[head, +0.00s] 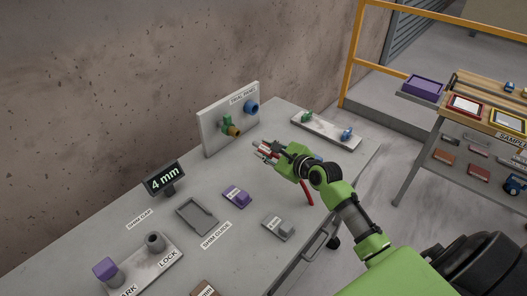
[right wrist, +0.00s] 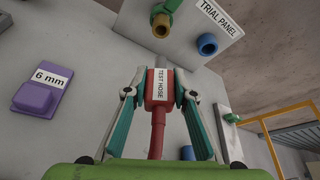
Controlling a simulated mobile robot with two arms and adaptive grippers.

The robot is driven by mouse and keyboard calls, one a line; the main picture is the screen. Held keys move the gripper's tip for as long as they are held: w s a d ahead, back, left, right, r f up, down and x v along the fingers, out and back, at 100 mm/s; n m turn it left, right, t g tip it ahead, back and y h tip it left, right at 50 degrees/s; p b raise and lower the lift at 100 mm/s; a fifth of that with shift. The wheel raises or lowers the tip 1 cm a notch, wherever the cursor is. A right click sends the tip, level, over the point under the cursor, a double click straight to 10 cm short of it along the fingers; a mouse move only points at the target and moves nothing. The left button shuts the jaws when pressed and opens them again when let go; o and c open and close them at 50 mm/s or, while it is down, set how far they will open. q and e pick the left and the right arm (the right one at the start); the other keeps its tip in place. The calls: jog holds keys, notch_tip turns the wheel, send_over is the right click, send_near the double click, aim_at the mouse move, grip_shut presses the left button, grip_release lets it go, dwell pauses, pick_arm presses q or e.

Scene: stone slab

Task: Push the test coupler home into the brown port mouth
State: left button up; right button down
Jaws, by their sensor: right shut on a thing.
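The test coupler (right wrist: 157,88), a red body labelled TEST HOSE with a grey tip, is between the fingers of my right gripper (right wrist: 160,78), which is shut on it. In the head view my right gripper (head: 268,151) is low in front of the white trial panel (head: 210,133). The brown port mouth (head: 233,131) is on the panel's face, below a green handle (head: 227,122). In the right wrist view the brown port (right wrist: 160,30) is beyond the coupler's tip, with a clear gap between them. The red hose (head: 307,193) hangs beneath my arm. My left gripper is not in view.
A blue port (head: 251,107) is right of the brown one on the panel. A white strip (head: 315,124) with green and blue fittings lies behind my gripper. A 4 mm display (head: 164,178), purple block (head: 237,196), shim guide (head: 197,216) and grey block (head: 279,228) occupy the table.

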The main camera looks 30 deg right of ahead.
jog(key=shift+a+r+p, duration=0.15)
jog(key=shift+r+p, duration=0.1)
jog(key=shift+p, duration=0.3)
jog(key=shift+w+a, duration=0.1)
jog(key=shift+w, duration=0.35)
jog(key=shift+w+a, duration=0.1)
jog(key=shift+w, duration=0.3)
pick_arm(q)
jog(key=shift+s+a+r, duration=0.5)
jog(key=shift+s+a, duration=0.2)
pick_arm(e)
jog(key=shift+w+a+f, duration=0.1)
jog(key=shift+w+a, duration=0.15)
jog(key=shift+w, duration=0.4)
jog(key=shift+w+a+f, duration=0.1)
jog(key=shift+w+a, duration=0.1)
jog(key=shift+w, duration=0.4)
jog(key=shift+w+a, duration=0.25)
jog(key=shift+w, duration=0.4)
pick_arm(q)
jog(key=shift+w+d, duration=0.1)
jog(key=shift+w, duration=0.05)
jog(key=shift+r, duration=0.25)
pick_arm(e)
jog(key=shift+r, duration=0.1)
pick_arm(q)
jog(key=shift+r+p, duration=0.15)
jog(key=shift+p, duration=0.15)
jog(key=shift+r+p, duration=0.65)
